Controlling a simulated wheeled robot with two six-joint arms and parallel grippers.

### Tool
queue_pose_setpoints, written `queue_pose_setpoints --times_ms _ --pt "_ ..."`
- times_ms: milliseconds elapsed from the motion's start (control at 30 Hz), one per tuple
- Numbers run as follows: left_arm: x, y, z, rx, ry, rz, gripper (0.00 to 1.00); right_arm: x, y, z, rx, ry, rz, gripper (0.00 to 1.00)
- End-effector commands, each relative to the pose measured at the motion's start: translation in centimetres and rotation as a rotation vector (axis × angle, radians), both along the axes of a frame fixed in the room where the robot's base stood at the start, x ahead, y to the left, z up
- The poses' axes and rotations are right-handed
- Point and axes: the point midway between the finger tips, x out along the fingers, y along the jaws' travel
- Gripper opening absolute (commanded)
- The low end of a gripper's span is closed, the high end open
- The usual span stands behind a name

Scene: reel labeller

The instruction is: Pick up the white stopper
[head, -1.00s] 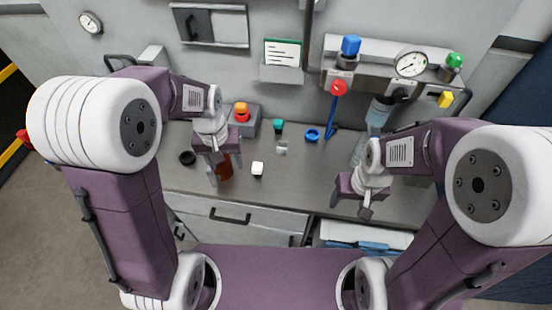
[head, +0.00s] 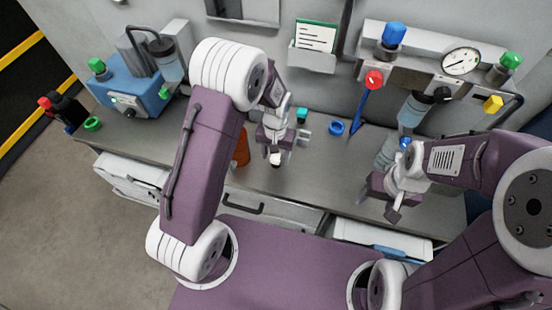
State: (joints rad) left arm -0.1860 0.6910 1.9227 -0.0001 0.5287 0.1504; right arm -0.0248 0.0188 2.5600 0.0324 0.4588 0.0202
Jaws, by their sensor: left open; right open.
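The white stopper (head: 275,160) is a small white piece at the grey bench, partly hidden by my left gripper. My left gripper (head: 276,153) points down over it, open, with the stopper showing between its fingertips. I cannot tell whether the fingers touch it. My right gripper (head: 382,201) is open and empty over the right part of the bench, well apart from the stopper.
An amber bottle (head: 241,150) stands just left of my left gripper. A teal-capped item (head: 302,114) and a blue ring (head: 337,128) are behind and to the right. A blue machine (head: 130,92) stands at the far left. The bench (head: 325,172) is clear between the grippers.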

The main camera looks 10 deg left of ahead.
Motion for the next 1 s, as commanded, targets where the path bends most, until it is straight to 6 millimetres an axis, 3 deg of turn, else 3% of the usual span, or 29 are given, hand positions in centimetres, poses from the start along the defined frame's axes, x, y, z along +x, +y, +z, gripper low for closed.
queue_pose_setpoints --times_ms 133,367,600,867,1000 --pt "0.0 0.0 -1.9 0.000 0.001 0.000 0.58 0.0 0.0 0.2 0.000 0.000 0.000 0.61" --pt "0.0 0.0 -2.1 0.000 -0.001 0.001 0.58 0.0 0.0 0.1 0.000 0.000 0.000 0.61" --pt "0.0 0.0 -2.1 0.000 -0.001 0.001 0.00 0.0 0.0 0.1 0.000 0.000 0.000 0.61" --pt "0.1 0.0 -2.0 0.000 -0.002 0.001 0.00 0.0 0.0 0.1 0.000 0.000 0.000 0.61" --pt "0.1 0.0 -0.9 0.000 -0.004 0.001 0.00 0.0 0.0 0.0 0.000 0.000 0.000 0.61"
